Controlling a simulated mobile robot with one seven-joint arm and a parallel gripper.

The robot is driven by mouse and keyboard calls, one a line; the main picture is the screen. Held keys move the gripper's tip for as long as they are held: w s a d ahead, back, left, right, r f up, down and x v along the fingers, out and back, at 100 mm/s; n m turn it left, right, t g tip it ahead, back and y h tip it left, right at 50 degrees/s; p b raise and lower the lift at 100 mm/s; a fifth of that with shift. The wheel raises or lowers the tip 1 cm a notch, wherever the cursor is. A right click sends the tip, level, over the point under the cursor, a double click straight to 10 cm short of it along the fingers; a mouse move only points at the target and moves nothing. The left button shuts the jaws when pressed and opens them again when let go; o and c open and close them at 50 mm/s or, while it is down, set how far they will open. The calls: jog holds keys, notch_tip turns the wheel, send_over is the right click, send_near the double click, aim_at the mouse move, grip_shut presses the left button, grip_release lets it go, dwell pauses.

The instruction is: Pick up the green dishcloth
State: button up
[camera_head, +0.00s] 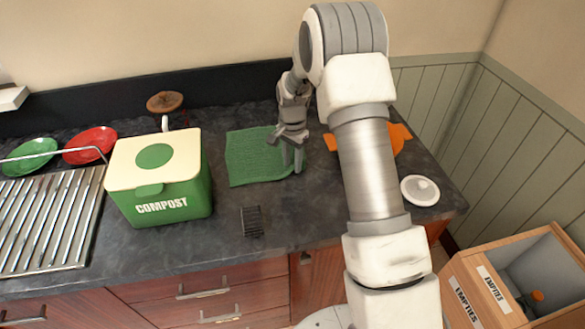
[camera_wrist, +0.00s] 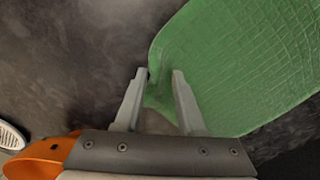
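The green dishcloth (camera_head: 252,160) lies spread on the dark counter, to the right of the compost bin. My gripper (camera_head: 291,166) points down at the cloth's right edge. In the wrist view the cloth (camera_wrist: 240,60) fills the upper right. My two grey fingers (camera_wrist: 161,73) stand apart there, with a creased corner of the cloth between them. I see a gap between the fingers and no clear sign of them pressed together on the cloth. Whether the fingertips touch the counter is hard to tell.
A green compost bin (camera_head: 180,196) with a cream lid stands left of the cloth. A small dark rack (camera_head: 252,221) lies in front. An orange item (camera_head: 399,137) is partly behind my arm, near a white lid (camera_head: 420,190). A wooden empties box (camera_head: 478,290) stands lower right.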

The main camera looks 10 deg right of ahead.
jog(key=shift+s+f, duration=0.15)
grip_shut()
notch_tip(320, 180, up, 12)
jog(key=p, duration=0.6)
jog(key=shift+p, duration=0.4)
jog(key=shift+r, duration=0.2)
notch_tip(320, 180, up, 18)
jog(key=p, duration=0.6)
